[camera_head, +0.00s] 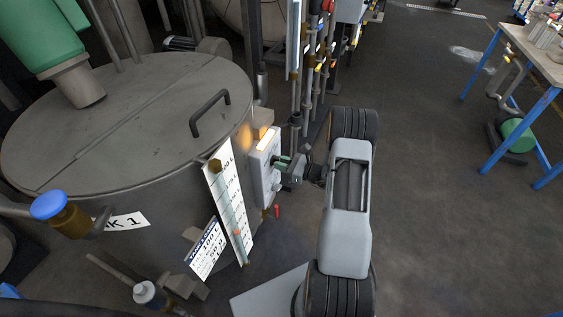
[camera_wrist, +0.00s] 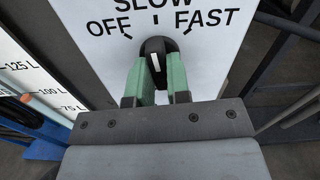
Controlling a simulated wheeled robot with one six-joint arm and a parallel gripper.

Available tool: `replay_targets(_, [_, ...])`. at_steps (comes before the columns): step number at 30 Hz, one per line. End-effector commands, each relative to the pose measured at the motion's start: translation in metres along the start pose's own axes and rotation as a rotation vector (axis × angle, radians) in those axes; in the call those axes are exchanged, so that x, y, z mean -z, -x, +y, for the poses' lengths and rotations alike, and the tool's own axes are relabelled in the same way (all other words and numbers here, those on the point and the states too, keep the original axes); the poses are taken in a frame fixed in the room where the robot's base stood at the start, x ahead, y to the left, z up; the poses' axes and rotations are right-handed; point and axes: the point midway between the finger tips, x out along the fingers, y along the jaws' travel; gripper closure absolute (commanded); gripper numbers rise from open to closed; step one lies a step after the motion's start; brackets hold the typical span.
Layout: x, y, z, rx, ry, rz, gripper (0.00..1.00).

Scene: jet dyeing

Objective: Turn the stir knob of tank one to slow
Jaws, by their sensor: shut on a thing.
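Tank one (camera_head: 110,135) is the large grey lidded vessel at the left of the head view, with a partly hidden "K 1" label (camera_head: 128,221). A white control box (camera_head: 262,170) is on its right side. In the wrist view the panel (camera_wrist: 100,60) reads OFF, SLOW and FAST; the top of SLOW is cut off. The black stir knob (camera_wrist: 153,46) has a white mark pointing roughly up, towards the SLOW tick. My gripper (camera_wrist: 163,78) is shut on the knob, with a green finger on each side; it also shows at the box in the head view (camera_head: 281,163).
A level gauge (camera_head: 228,205) and a blue-topped valve (camera_head: 48,205) stand at the tank's front. Vertical pipes (camera_head: 309,80) rise behind my arm. A blue-legged bench (camera_head: 535,55) is at the far right. The floor (camera_head: 430,200) between is clear.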

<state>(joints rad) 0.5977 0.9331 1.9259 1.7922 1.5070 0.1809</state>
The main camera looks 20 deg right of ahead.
Motion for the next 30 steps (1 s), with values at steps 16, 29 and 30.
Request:
replay_targets(16, [-0.0004,0.0001,-0.0006,0.002,-0.095,0.000,1.00])
replay_targets(29, [-0.0003,0.0001,-0.0005,0.001,-0.094,0.000,0.66])
replay_targets(30, [-0.0003,0.0001,-0.0004,0.001,-0.094,0.000,0.62])
